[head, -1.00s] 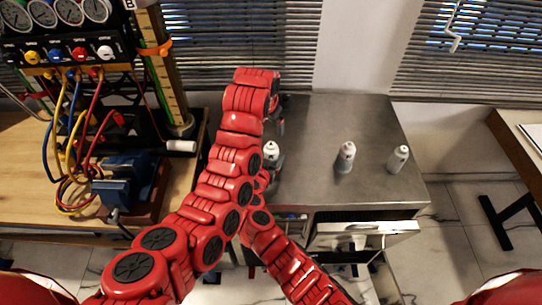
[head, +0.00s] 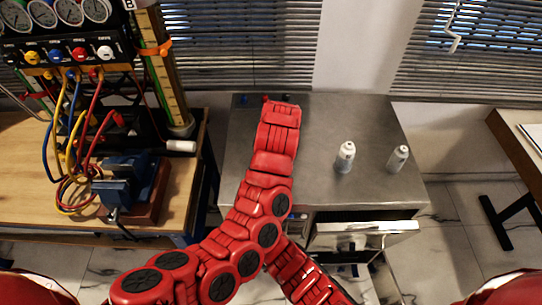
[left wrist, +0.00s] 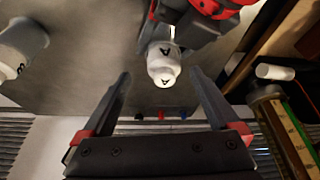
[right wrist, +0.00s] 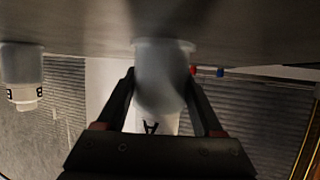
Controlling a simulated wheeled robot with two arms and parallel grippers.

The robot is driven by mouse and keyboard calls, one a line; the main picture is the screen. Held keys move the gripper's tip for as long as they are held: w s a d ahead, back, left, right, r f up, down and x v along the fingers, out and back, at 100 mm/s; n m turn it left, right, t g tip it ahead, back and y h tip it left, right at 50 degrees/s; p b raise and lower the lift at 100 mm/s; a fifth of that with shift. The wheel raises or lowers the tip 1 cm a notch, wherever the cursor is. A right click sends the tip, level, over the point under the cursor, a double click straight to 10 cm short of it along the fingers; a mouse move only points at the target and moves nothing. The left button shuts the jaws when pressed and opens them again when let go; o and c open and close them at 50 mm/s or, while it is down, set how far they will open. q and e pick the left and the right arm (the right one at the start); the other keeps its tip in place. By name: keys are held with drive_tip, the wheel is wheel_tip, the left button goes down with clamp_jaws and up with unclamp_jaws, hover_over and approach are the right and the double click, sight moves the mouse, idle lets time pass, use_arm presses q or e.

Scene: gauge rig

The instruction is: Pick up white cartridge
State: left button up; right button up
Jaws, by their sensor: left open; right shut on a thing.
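A white cartridge marked A (right wrist: 160,90) is between the fingers of my right gripper (right wrist: 160,76), which is shut on it. In the left wrist view the same cartridge (left wrist: 163,66) shows its cap end, with dark fingers and red parts of my right arm beside it. My left gripper (left wrist: 160,76) is open and empty, its fingertips facing the cartridge with a gap. In the head view my arms hide both grippers and this cartridge. Whether the cartridge touches the table is unclear.
Two more white bottles (head: 345,157) (head: 399,158) stand on the grey metal table (head: 310,130). One is marked B (right wrist: 22,78). Small coloured pieces (head: 265,99) lie at the back edge. The gauge rig (head: 70,45), hoses and a blue vise (head: 125,185) are at left.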

use_arm(q)
drive_tip(key=x, duration=0.4)
drive_tip(key=shift+w+a+f, duration=0.15)
drive_tip(key=shift+a+f, duration=0.1)
drive_tip(key=shift+a, duration=0.05)
clamp_jaws()
drive_tip(key=shift+r, duration=0.15)
wheel_tip(320, 180, up, 10)
drive_tip(key=shift+f, duration=0.1)
use_arm(e)
drive_tip(key=o, duration=1.3)
drive_tip(key=shift+o, duration=0.2)
